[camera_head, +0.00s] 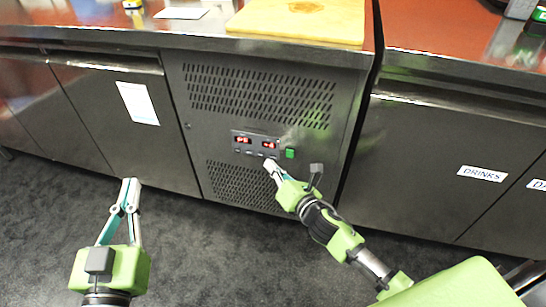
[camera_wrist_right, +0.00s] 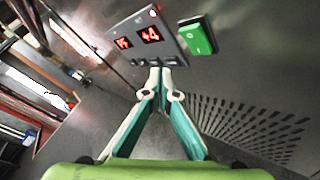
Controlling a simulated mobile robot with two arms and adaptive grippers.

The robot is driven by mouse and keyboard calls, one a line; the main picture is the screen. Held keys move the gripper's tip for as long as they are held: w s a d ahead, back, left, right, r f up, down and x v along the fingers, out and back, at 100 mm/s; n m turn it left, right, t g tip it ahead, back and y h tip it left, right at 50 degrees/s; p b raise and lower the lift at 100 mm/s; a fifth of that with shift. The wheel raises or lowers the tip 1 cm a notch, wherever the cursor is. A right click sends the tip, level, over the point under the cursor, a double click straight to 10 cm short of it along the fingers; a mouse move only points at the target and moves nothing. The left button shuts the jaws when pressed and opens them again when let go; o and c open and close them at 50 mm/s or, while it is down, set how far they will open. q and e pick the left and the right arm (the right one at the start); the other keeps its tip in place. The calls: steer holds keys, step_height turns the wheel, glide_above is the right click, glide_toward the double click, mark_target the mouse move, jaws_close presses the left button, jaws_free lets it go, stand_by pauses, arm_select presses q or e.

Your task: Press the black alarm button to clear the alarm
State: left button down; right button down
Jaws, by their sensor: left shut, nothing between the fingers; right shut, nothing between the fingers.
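The control panel (camera_head: 256,135) is set in the dark metal front of the cooling unit. It has two lit red displays, with a row of small dark buttons (camera_head: 248,152) beneath them. I cannot tell which one is the alarm button. The panel also shows in the right wrist view (camera_wrist_right: 136,34). My right gripper (camera_head: 269,163) is shut and empty. Its fingertips are at the panel's lower edge, below the right display, and cover part of the button row. I cannot tell whether they touch. My left gripper (camera_head: 129,182) is shut and empty, low in front of the cabinets.
A green switch (camera_head: 290,153) sits just right of the panel, close to my right fingertips. Vent slots (camera_head: 255,95) lie above and below the panel. A counter with a wooden board (camera_head: 300,20) runs above. Drawers labelled DRINKS (camera_head: 482,173) are at right. The grey floor is clear.

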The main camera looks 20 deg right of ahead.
steer(key=shift+w+d, duration=0.15)
steer(key=shift+w, duration=0.1)
arm_select(q)
steer(key=shift+f, duration=0.5)
steer(key=shift+r, duration=0.1)
arm_select(e)
steer(key=shift+w, duration=0.1)
arm_select(q)
steer(key=shift+f+g, duration=0.25)
steer(key=shift+g, duration=0.05)
arm_select(e)
steer(key=shift+w+d, duration=0.25)
arm_select(q)
steer(key=shift+a, duration=0.1)
arm_select(e)
steer(key=shift+s+a, duration=0.3)
steer(key=shift+s, duration=0.2)
arm_select(q)
steer(key=shift+s+f+g+y, duration=0.15)
steer(key=shift+f+g+y, duration=0.2)
steer(key=shift+f, duration=0.6)
arm_select(e)
steer(key=shift+s+a, duration=0.15)
steer(key=shift+s, duration=0.05)
arm_select(q)
steer(key=shift+a, duration=0.1)
